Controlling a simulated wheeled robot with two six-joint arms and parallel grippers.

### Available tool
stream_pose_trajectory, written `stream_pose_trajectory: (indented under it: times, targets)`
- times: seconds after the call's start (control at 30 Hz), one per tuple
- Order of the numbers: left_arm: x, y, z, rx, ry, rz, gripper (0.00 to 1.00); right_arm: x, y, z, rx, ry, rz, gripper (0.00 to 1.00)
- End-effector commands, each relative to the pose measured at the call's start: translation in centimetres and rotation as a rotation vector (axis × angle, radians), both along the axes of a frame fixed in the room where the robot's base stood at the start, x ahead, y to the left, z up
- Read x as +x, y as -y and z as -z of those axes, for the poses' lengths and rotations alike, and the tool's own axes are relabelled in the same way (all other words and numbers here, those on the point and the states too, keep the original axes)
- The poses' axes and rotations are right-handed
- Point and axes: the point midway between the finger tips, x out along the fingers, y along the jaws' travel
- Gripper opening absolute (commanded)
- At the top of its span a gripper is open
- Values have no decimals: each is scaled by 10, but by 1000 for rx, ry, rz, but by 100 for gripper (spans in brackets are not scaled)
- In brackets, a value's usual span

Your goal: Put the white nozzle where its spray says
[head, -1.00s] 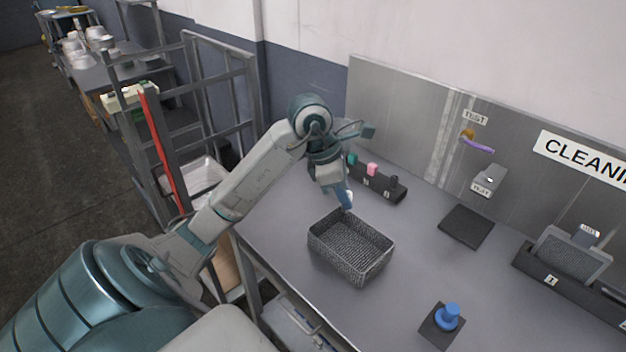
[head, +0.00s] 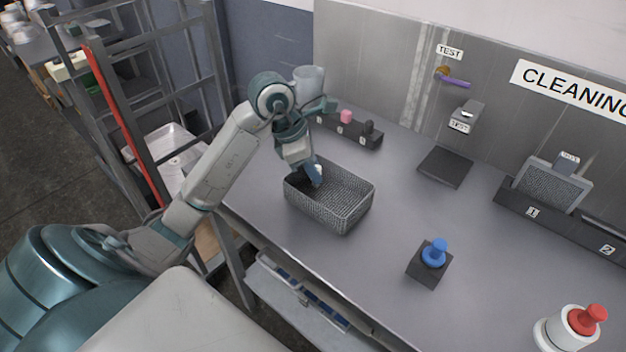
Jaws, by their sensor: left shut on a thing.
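My left gripper (head: 314,176) is low over the dark mesh basket (head: 350,212), at its rear left part. It is shut on a small white thing, likely the white nozzle (head: 318,171); the fingers hide most of it. I cannot tell whether it touches the basket. Behind the basket, a black numbered rack (head: 372,142) holds a pink piece (head: 346,116) and a black piece (head: 368,127); my arm covers its left end. No spray is clearly seen. My right gripper is not in view.
A blue knob (head: 434,252) on a dark block and a red knob (head: 590,318) on a white base stand at the front right. A dark pad (head: 445,167) lies behind. A purple spout (head: 455,82) is on the back panel. A grey mesh panel (head: 552,186) stands in slot 1.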

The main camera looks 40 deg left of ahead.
Motion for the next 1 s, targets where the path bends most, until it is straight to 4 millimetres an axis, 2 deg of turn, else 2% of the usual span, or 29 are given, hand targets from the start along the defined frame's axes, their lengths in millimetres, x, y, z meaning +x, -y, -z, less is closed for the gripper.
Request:
stream_pose_trajectory:
  times: [0.13,0.5,0.53,0.6,1.0]
  targets:
    - [-1,0,17,-1,-4,-2,0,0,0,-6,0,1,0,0]
    - [0,0,23,0,-2,-1,0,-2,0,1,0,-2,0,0]
    - [0,0,21,0,-2,-1,27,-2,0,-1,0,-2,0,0]
    - [0,0,21,0,-2,-1,41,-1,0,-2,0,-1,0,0]
    - [-1,0,16,0,-2,-1,43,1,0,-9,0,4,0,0]
